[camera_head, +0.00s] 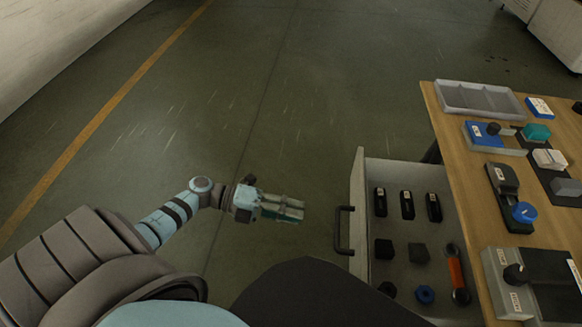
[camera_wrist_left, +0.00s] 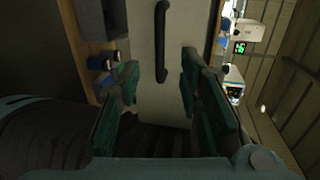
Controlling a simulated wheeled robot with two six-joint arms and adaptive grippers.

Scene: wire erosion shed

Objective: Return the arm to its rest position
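My left gripper (camera_head: 297,208) is out over the floor, left of the open drawer (camera_head: 408,180) and apart from its black handle (camera_head: 343,230). In the left wrist view its green-padded fingers (camera_wrist_left: 160,82) are spread apart with nothing between them. Beyond them that view shows the pale drawer front (camera_wrist_left: 147,98) with the handle (camera_wrist_left: 161,42). My left arm (camera_head: 172,215) reaches forward from the lower left. My right gripper is not in view.
The floor (camera_head: 240,90) left of the bench is clear.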

